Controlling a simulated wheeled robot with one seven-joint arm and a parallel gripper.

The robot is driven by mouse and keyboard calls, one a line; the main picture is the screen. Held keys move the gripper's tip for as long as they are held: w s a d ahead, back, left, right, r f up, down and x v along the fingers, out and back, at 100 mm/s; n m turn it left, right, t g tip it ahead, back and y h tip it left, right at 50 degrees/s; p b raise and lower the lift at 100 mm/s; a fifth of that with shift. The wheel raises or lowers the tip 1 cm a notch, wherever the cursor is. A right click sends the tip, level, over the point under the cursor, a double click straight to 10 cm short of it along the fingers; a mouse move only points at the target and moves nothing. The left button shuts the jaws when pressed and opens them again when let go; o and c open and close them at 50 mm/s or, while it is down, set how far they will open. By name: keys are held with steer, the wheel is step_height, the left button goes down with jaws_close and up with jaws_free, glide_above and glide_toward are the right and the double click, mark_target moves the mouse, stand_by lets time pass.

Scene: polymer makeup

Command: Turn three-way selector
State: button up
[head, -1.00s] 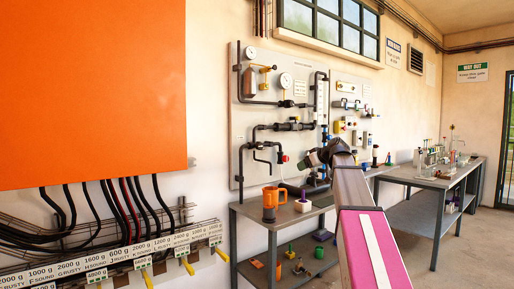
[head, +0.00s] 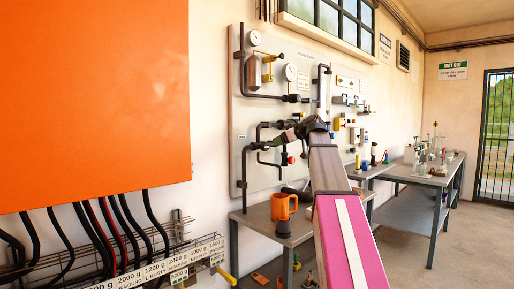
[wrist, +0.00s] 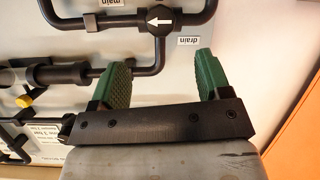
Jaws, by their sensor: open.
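The three-way selector is a round black knob with a white arrow (wrist: 160,20) on the black pipework, at the top of the wrist view. Its arrow points left in that view. A "drain" label (wrist: 189,41) is just right of and below it, and a "main" label (wrist: 110,3) is at its upper left, upside down. My gripper (wrist: 161,62) is open and empty, its two green fingers apart, below the selector in the wrist view and not around it. In the head view my gripper (head: 285,137) is in front of the lower pipes, and its arm hides part of them.
The pale panel (head: 240,112) carries pipes, gauges and valves. An orange cabinet (head: 90,100) fills the left. A second bench (head: 437,180) with glassware stands at the right.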

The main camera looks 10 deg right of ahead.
mark_target(267, 146)
steer(key=x, duration=1.1)
steer(key=shift+w, duration=0.1)
steer(key=c, duration=0.9)
